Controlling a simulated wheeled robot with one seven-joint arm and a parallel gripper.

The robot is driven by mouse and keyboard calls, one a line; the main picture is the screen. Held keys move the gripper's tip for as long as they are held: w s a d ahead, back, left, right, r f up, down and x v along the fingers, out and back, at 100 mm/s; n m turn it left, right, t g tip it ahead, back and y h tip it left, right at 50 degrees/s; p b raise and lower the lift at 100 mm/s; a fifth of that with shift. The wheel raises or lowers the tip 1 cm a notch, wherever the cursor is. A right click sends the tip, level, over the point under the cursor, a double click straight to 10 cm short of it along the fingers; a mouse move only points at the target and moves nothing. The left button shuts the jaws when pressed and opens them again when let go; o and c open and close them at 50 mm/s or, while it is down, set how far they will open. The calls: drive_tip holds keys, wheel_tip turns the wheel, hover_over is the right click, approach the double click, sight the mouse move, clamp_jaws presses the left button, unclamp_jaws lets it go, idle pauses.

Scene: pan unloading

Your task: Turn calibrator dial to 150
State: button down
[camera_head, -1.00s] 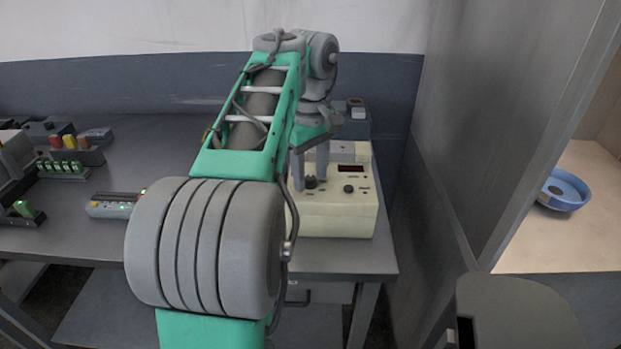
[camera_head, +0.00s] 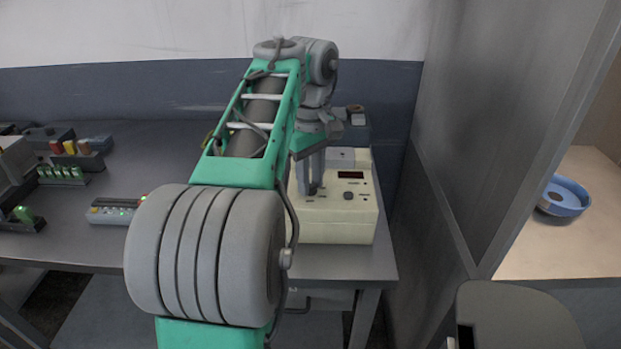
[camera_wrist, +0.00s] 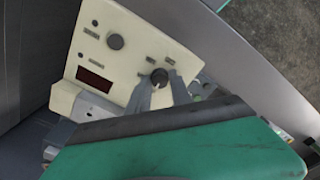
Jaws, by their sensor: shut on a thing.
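The calibrator (camera_head: 335,228) is a cream box with a dark red display (camera_head: 351,175) on its sloped panel; I cannot read any digits. It also fills the upper left of the wrist view (camera_wrist: 75,73). My gripper (camera_head: 311,190) is over the left part of the panel, its grey fingers pointing down and close together. In the wrist view the fingers (camera_wrist: 160,88) are shut around a dark dial (camera_wrist: 159,76). The head view hides most of this dial behind the fingers. A second dark knob (camera_head: 348,195) sits to the right, free; it also shows in the wrist view (camera_wrist: 115,41).
The calibrator stands near the right end of a grey table (camera_head: 100,240). A small device with lit buttons (camera_head: 113,211) and other equipment are to the left. A grey partition (camera_head: 480,120) rises at right, with a blue round dish (camera_head: 564,196) beyond it.

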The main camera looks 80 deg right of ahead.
drive_tip(key=shift+m, duration=0.3)
drive_tip(key=m, duration=0.5)
drive_tip(key=shift+m, duration=0.3)
drive_tip(key=m, duration=1.1)
drive_tip(key=shift+m, duration=0.4)
drive_tip(key=m, duration=0.5)
drive_tip(key=shift+m, duration=0.3)
drive_tip(key=c, duration=1.2)
unclamp_jaws()
drive_tip(key=shift+o, duration=0.2)
wheel_tip(320, 180, up, 8)
drive_tip(key=p, duration=0.7)
